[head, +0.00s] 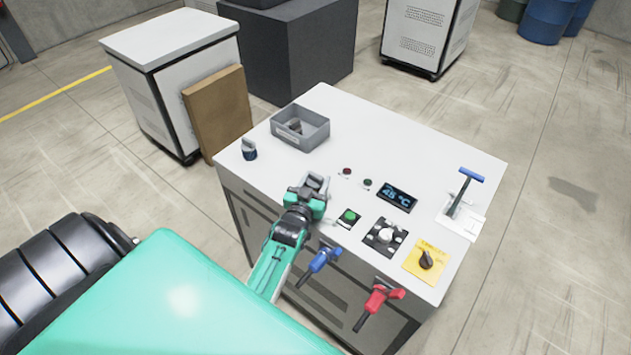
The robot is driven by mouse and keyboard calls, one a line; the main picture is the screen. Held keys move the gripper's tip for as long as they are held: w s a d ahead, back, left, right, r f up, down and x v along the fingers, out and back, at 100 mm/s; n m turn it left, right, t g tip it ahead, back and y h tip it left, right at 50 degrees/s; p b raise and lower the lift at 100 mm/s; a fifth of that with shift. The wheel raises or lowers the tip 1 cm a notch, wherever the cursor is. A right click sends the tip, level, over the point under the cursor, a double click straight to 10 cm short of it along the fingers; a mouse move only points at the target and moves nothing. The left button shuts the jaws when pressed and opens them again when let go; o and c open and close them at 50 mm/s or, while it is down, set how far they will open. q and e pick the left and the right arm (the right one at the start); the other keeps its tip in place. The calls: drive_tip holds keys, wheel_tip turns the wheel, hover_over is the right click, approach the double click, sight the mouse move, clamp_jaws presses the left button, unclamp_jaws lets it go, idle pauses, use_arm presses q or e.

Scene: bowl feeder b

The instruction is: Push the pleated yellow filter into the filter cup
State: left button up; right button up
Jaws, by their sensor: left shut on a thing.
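My left gripper (314,182) is low over the front left part of the white-topped cabinet. It is shut on a small grey thing, mostly hidden by the fingers, and I cannot tell what it is. I cannot make out a pleated yellow filter. A small dark blue, cup-like piece with a pale top (249,150) stands near the left corner of the top; I cannot tell whether it is the filter cup. My right gripper is not in view.
A grey bin (318,134) with a small thing inside stands behind my gripper. Blue (318,262) and red (377,302) handles stick out in front.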

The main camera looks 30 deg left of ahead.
sight(316, 174)
use_arm(q)
drive_tip(key=shift+s+f, duration=0.15)
drive_tip(key=shift+f, duration=0.5)
idle(1.0)
drive_tip(key=shift+p, duration=0.45)
idle(1.1)
drive_tip(key=shift+p, duration=0.4)
idle(1.6)
drive_tip(key=shift+r, duration=0.2)
drive_tip(key=shift+w+a+r+p, duration=0.1)
drive_tip(key=shift+w+r+p, duration=0.05)
drive_tip(key=shift+r+p, duration=0.4)
drive_tip(key=shift+w+a+r+p, duration=0.1)
drive_tip(key=shift+w+r+p, duration=0.05)
drive_tip(key=shift+r+p, duration=1.45)
drive_tip(key=shift+r, duration=0.4)
drive_tip(key=shift+d, duration=0.1)
